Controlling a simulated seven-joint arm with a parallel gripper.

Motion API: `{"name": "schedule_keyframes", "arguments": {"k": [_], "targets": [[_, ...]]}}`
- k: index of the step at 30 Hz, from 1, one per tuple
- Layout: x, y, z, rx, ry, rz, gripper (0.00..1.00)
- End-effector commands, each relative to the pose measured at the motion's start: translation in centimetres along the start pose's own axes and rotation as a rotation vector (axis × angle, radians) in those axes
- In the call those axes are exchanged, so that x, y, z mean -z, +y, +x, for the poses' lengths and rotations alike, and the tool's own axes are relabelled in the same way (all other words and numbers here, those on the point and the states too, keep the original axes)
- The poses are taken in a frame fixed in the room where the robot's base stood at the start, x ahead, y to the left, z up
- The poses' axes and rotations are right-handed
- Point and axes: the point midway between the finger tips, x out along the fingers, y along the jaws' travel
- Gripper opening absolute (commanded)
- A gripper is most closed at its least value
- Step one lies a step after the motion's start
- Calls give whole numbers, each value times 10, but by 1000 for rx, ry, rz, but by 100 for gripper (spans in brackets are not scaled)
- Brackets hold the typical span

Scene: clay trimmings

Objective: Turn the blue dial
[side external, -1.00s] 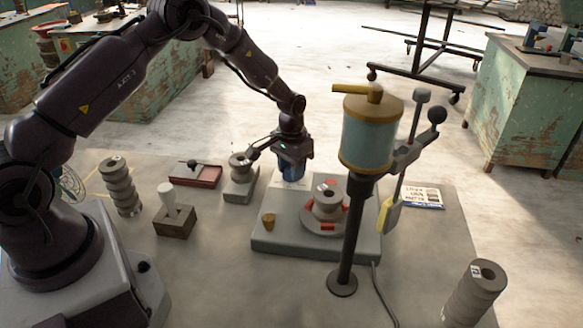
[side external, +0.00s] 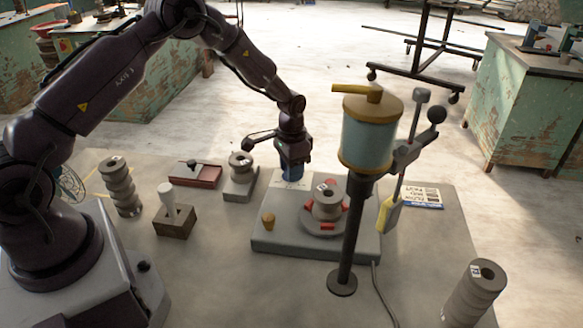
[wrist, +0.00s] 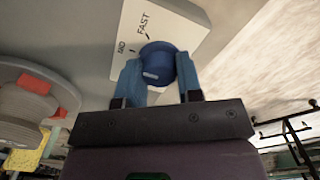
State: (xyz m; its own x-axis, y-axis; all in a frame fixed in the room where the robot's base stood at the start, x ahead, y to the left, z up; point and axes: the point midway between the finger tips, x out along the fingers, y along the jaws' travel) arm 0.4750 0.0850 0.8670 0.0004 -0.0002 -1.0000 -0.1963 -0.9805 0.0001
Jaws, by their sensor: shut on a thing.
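The blue dial (wrist: 158,57) is a round knob with a short pale mark on it, seen in the wrist view on a pale panel lettered "FAST" and a second, less legible word. My gripper (wrist: 160,72) has its two blue fingers on either side of the dial, shut on it. In the side external view my gripper (side external: 292,176) points down at the back of the grey wheel base (side external: 262,238). The dial there is mostly hidden by the fingers, and I cannot make out its mark.
A grey clay piece (side external: 325,207) sits on the wheel head, with red pads around it. A blue-green tank (side external: 366,142) on a dark post stands close to the right. A grey block with clay (side external: 240,187) and a red tray (side external: 195,178) lie left.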

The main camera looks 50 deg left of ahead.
Motion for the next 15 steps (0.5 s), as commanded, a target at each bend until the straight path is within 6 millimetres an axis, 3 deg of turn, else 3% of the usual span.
{"name": "schedule_keyframes", "arguments": {"k": [4, 5, 8, 15], "targets": [[0, 0, -1, 0, -3, -1, 10], [0, 0, -1, 0, -3, -1, 38], [0, 0, -1, 0, -2, -1, 59], [0, 0, -1, 0, -1, -2, 59]]}}
